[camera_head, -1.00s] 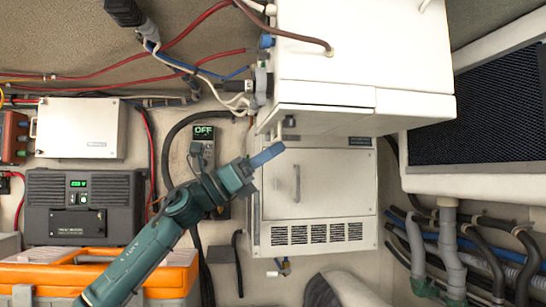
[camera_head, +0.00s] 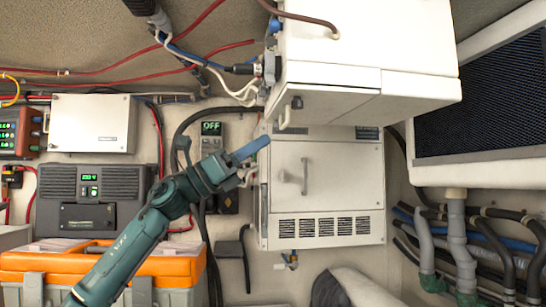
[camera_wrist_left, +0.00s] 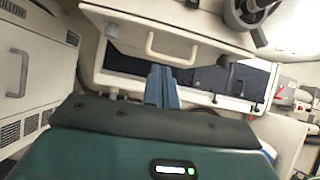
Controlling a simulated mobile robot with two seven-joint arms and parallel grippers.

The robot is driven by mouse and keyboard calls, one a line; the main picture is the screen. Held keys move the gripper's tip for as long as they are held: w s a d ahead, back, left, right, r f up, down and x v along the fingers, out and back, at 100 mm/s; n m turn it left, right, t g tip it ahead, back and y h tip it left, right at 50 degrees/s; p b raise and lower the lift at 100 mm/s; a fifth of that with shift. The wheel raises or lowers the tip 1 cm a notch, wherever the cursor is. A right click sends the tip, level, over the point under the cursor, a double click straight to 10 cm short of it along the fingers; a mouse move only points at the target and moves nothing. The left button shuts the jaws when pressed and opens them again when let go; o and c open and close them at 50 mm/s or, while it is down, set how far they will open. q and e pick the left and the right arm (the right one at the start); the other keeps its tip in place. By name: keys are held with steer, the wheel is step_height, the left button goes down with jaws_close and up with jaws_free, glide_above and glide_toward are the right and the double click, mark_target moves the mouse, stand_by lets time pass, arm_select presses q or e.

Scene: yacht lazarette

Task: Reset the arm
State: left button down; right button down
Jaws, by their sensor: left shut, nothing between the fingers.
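My left gripper (camera_head: 254,147) shows in the head view at the end of the teal arm that comes in from the lower left. Its blue fingers are shut with nothing between them. They point up and right, in front of the left edge of the white cabinet (camera_head: 325,180) with the vented bottom. In the left wrist view the shut blue fingers (camera_wrist_left: 161,84) stand in the middle, before a white unit with a handle (camera_wrist_left: 172,48). I cannot tell if the fingers touch anything. My right gripper is not in view.
A white box (camera_head: 365,50) juts out overhead. A small panel reading OFF (camera_head: 211,128) is on the wall behind the gripper. An orange-lidded toolbox (camera_head: 140,262) lies below the arm. Hoses (camera_head: 480,240) run at the right. Cables hang at upper left.

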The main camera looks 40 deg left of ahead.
arm_select(q)
steer(key=s+a+r, duration=0.2)
steer(key=s+r, duration=0.1)
steer(key=s, duration=0.1)
steer(key=shift+a, duration=0.4)
